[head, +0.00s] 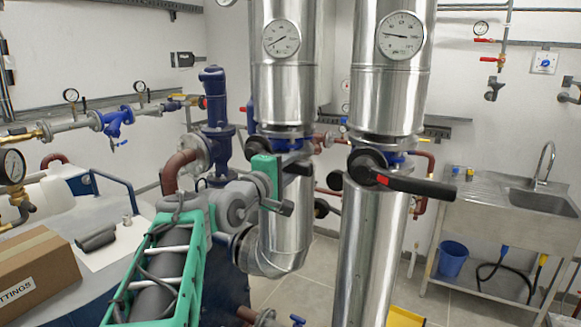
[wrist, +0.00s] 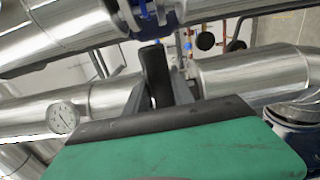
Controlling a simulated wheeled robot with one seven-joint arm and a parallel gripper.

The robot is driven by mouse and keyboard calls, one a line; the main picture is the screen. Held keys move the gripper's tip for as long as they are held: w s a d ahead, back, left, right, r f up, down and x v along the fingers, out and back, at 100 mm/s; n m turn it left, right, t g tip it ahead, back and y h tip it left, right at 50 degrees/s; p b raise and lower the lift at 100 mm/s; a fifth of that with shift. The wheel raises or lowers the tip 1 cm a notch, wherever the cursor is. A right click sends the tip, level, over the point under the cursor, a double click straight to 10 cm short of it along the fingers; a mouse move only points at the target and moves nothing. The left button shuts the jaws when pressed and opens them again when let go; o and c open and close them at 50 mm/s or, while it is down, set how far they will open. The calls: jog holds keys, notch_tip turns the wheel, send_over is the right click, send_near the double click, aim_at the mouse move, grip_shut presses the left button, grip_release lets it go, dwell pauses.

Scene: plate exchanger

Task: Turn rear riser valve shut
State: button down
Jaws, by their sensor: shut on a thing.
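The rear riser (head: 284,95) is the left of two shiny metal-clad pipes in the head view, with a blue valve body (head: 288,132) below its upper cladding. My gripper (head: 291,180) reaches it from the left and is shut on the black valve lever (head: 297,165). In the wrist view the lever (wrist: 155,72) stands between the two grey fingers (wrist: 157,92). My green wrist housing hides much of the valve, and the lever's exact angle is hard to tell.
The right riser (head: 375,250) stands close by, and its black lever (head: 425,188) sticks out to the right. Round gauges (head: 281,39) sit on both pipes. A cardboard box (head: 35,270) lies at lower left.

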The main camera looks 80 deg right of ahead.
jog(key=shift+r, duration=0.45)
jog(key=c, duration=1.5)
grip_release()
jog(key=o, duration=0.4)
jog(key=shift+f, duration=0.1)
jog(key=shift+c, duration=0.2)
jog(key=shift+o, duration=0.3)
jog(key=shift+f, duration=0.15)
jog(key=b+v, duration=0.2)
jog(key=v, duration=0.4)
jog(key=shift+w+a+f+b, duration=0.1)
jog(key=shift+w+a+b, duration=0.05)
jog(key=shift+a+b, duration=0.2)
jog(key=shift+w+a, duration=0.1)
jog(key=shift+a, duration=0.4)
